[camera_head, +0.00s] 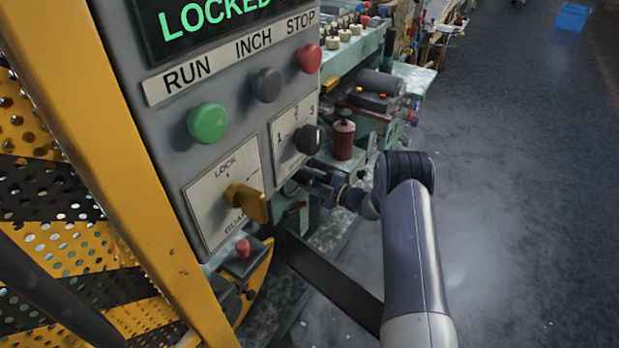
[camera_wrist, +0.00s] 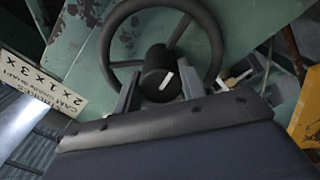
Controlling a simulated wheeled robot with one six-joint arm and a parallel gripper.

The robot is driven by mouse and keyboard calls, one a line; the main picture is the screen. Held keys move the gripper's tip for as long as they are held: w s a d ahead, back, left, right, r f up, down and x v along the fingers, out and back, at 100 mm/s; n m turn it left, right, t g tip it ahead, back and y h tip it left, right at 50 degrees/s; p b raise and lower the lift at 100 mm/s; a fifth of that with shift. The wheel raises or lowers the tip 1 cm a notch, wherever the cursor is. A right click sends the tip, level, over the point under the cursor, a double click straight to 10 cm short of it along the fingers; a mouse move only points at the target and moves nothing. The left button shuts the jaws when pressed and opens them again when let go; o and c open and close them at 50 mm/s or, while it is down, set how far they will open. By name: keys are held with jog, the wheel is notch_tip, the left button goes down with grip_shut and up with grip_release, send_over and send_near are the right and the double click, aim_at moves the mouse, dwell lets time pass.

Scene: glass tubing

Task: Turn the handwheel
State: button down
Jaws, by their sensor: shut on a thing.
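The dark handwheel (camera_wrist: 213,48) fills the upper middle of the wrist view, with a round rim and spokes. A black cylinder with a white line (camera_wrist: 158,70) stands at its centre. My gripper (camera_wrist: 161,82) has one finger on each side of this black cylinder and is shut on it. The lower part of the wheel is hidden behind the fingers and my wrist. In the head view my gripper (camera_head: 318,181) is beside the lower right edge of the control panel, and I cannot make out the handwheel there.
The grey control panel (camera_head: 232,142) has green, grey and red buttons, a yellow lever (camera_head: 247,201) and a black selector knob (camera_head: 308,139), close to my gripper. Its display (camera_head: 205,20) reads LOCKED. A yellow perforated guard (camera_head: 60,200) stands left. Open floor (camera_head: 520,200) lies right.

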jog(key=shift+f+m+p, duration=0.1)
jog(key=shift+m+p, duration=0.3)
jog(key=shift+m, duration=1.5)
jog(key=c, duration=0.9)
grip_release()
jog(key=shift+o, duration=0.2)
jog(key=v, duration=1.1)
jog(key=shift+p, duration=0.45)
jog(key=shift+a, duration=0.1)
